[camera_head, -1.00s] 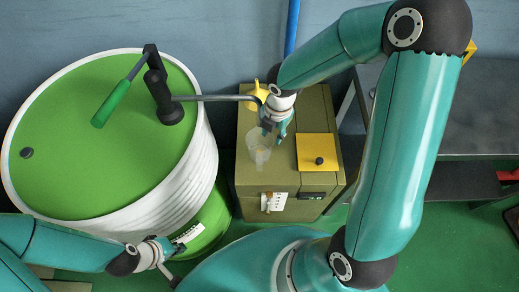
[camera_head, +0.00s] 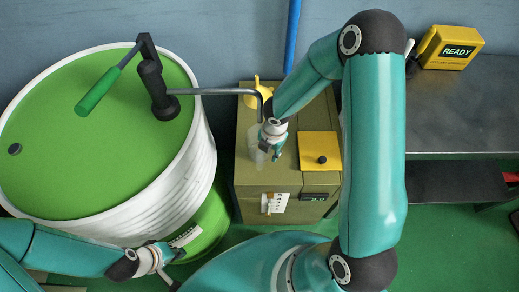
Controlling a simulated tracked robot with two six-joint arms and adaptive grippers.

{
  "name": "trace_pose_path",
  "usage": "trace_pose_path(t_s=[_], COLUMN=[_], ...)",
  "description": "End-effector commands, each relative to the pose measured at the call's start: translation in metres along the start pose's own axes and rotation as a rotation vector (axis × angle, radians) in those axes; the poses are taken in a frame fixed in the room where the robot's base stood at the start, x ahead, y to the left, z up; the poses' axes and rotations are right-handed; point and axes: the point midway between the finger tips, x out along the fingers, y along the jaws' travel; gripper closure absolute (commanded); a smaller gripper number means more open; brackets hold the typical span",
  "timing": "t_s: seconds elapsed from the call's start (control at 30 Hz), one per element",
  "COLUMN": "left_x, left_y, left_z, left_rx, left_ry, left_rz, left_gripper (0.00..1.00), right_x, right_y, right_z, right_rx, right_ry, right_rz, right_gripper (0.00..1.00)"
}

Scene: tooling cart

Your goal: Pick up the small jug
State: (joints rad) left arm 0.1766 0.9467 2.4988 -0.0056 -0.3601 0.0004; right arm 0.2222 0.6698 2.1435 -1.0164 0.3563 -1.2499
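The small jug (camera_head: 254,147) is clear and see-through. It stands on the olive cabinet's top, below the bent spout of the drum pump, and is partly covered by my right gripper. My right gripper (camera_head: 275,154) points down at the jug's right side, close against it in the picture. Its fingers are small and overlap, so I cannot tell whether they touch the jug or how far apart they are. My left gripper (camera_head: 178,265) is low at the left, in front of the drum, far from the jug, with its fingers spread and nothing visible between them.
The olive cabinet (camera_head: 249,186) has a yellow plate (camera_head: 319,146) with a black knob right of the jug. The white drum (camera_head: 170,195) with a green lid and hand pump (camera_head: 152,85) stands left. A dark bench (camera_head: 460,110) with a yellow READY box (camera_head: 452,47) is at right.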

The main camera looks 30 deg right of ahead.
Motion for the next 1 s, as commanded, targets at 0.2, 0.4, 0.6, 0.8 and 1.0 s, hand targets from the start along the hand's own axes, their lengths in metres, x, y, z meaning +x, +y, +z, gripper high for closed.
trace_pose_path(t_s=[0.2, 0.4, 0.6, 0.8, 1.0], left_x=[0.0005, 0.0005, 0.0005, 0.0004, 0.0003], left_y=[-0.0002, -0.0002, -0.0002, -0.0002, -0.0001], left_z=[0.0, 0.0, 0.0, 0.0, 0.0], left_rx=[0.0, 0.0, 0.0, 0.0, 0.0], left_ry=[0.0, 0.0, 0.0, 0.0, 0.0], left_rz=[0.0, 0.0, 0.0, 0.0, 0.0], left_gripper=[1.0, 1.0, 1.0, 1.0, 1.0], right_x=[0.002, 0.0019, 0.0019, 0.0016, 0.0012], right_y=[0.0002, 0.0, -0.0001, 0.0001, -0.0001], right_z=[0.0003, 0.0002, 0.0002, 0.0004, 0.0006], right_rx=[0.0, 0.0, 0.0, 0.001, 0.001], right_ry=[0.0, 0.0, 0.0, -0.001, -0.001], right_rz=[0.001, 0.001, 0.001, 0.002, 0.002], right_gripper=[0.65, 0.9, 1.0, 1.0, 1.0])
